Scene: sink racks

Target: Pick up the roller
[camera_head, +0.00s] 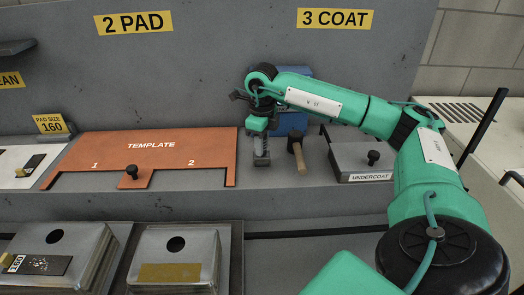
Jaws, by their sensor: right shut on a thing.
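My right gripper (262,158) points down just right of the orange template, in front of the grey back panel. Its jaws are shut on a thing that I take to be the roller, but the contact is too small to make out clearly. A tan wooden handle with a dark upper end (301,160) shows just right of the fingers; it looks like part of the roller. A blue object (291,122) is behind it, partly hidden by my right arm. My left gripper is not in view.
The orange template (150,147) with a black knob lies left of the gripper. A grey lidded box marked UNDERCOAT (358,160) stands to the right. Two metal boxes with round holes (68,239) (180,244) sit in front. The panel carries 2 PAD and 3 COAT signs.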

